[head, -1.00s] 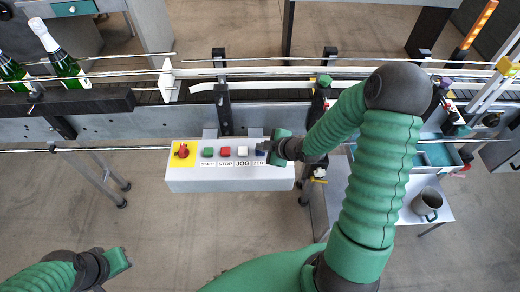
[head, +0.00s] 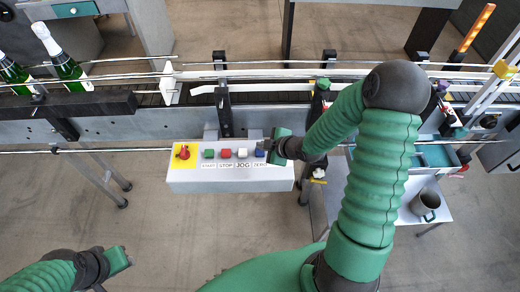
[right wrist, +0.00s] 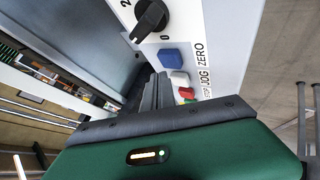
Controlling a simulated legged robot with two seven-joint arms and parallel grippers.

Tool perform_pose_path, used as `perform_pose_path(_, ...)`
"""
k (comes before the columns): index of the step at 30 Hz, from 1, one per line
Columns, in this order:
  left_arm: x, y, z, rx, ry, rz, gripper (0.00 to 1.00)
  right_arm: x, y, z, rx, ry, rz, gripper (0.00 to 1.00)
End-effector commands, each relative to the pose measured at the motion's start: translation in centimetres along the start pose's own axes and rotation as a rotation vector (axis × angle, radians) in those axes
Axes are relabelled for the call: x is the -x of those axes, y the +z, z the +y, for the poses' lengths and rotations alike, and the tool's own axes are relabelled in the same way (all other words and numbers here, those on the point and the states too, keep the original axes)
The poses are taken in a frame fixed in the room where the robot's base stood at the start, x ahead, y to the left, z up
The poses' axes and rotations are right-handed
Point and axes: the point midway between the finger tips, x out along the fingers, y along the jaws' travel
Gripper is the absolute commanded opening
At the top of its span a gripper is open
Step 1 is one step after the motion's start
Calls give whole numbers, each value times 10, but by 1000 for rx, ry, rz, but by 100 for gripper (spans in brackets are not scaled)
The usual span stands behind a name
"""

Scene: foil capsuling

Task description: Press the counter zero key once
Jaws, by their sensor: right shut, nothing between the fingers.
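The blue ZERO key (head: 259,153) is the rightmost coloured key on the white control box (head: 230,181). It also shows in the right wrist view (right wrist: 171,58), beside the printed ZERO label. My right gripper (head: 267,146) is shut and empty, with its fingertips close beside the blue key at its right edge in the head view. In the right wrist view its dark fingers (right wrist: 157,92) lie just below the key; I cannot tell whether they touch the box. My left gripper (head: 125,258) is at the lower left, far from the box; its jaw opening is unclear.
White JOG (head: 242,153), red STOP (head: 225,153) and green START (head: 209,153) keys sit left of ZERO. A red stop button (head: 183,152) is at the box's left end. A black rotary knob (right wrist: 151,17) is near ZERO. The conveyor rail runs behind.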

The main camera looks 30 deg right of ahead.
Motion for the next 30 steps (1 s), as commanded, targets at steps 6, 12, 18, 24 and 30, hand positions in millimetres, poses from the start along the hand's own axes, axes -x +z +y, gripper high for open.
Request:
perform_pose_path(6,3,0,0,0,0,0,36,2,-2,2,0,0,0,0)
perform_pose_path(12,22,-5,0,0,0,0,36,17,-12,12,1,1,0,0)
perform_pose_path(18,41,-10,0,0,0,0,36,31,-22,23,0,1,0,0)
perform_pose_path(24,47,-11,0,0,0,0,36,35,-26,26,0,1,0,0)
perform_pose_path(30,45,-11,0,0,0,0,36,34,-25,25,0,1,0,0)
